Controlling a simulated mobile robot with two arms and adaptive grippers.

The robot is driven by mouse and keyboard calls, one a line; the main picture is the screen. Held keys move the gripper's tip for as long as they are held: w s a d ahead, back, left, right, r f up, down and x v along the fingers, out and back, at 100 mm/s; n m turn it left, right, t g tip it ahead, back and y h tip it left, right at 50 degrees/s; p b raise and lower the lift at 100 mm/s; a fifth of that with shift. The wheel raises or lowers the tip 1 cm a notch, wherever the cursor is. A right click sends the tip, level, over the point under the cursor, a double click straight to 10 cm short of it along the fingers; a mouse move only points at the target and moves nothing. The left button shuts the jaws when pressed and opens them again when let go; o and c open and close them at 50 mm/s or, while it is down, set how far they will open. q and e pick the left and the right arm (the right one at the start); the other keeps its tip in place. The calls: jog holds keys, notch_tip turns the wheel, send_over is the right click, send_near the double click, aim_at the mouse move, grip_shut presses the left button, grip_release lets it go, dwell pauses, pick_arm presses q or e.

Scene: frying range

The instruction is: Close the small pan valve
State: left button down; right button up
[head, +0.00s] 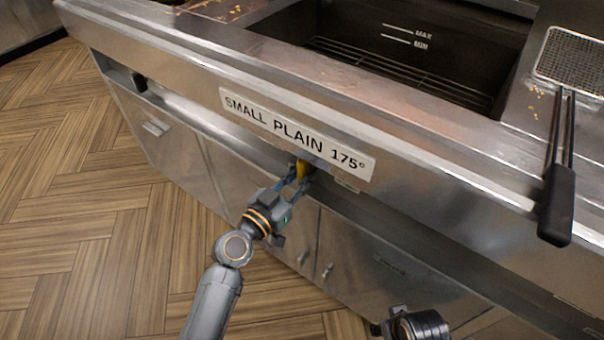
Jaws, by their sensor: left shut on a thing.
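The small pan (400,55) is a dark, open fryer well with MAX and MIN marks and a wire rack inside. Below it, a label (297,132) on the steel front reads SMALL PLAIN 175°. Only a small part of the handle shows; the front ledge and the fingers hide the rest. My right gripper (392,325) is partly in view at the bottom edge, apart from the range, and its fingers cannot be made out.
A wire basket (575,60) lies on the top at the right, its dark handle (557,205) sticking out over the front edge. Steel cabinet doors (350,250) lie below the ledge. The wooden floor (70,220) at the left is clear.

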pick_arm(q)
jog(key=shift+n, duration=1.1)
jog(key=n+p, duration=0.1)
jog(key=n, duration=0.3)
jog(key=shift+n, duration=0.3)
jog(key=n, duration=0.3)
jog(key=shift+n+p, duration=0.3)
jog(key=n, duration=0.4)
jog(key=shift+p, duration=0.35)
jog(key=shift+a+f+n, duration=0.1)
jog(key=shift+n, duration=1.6)
pick_arm(e)
notch_tip(320, 180, down, 9)
jog(key=s, duration=0.2)
jog(key=shift+r+g, duration=0.2)
jog(key=shift+g, duration=0.1)
jog(key=shift+s+d+f, duration=0.1)
jog(key=shift+s+f, duration=0.05)
jog(key=shift+s, duration=0.05)
jog(key=shift+w, duration=0.1)
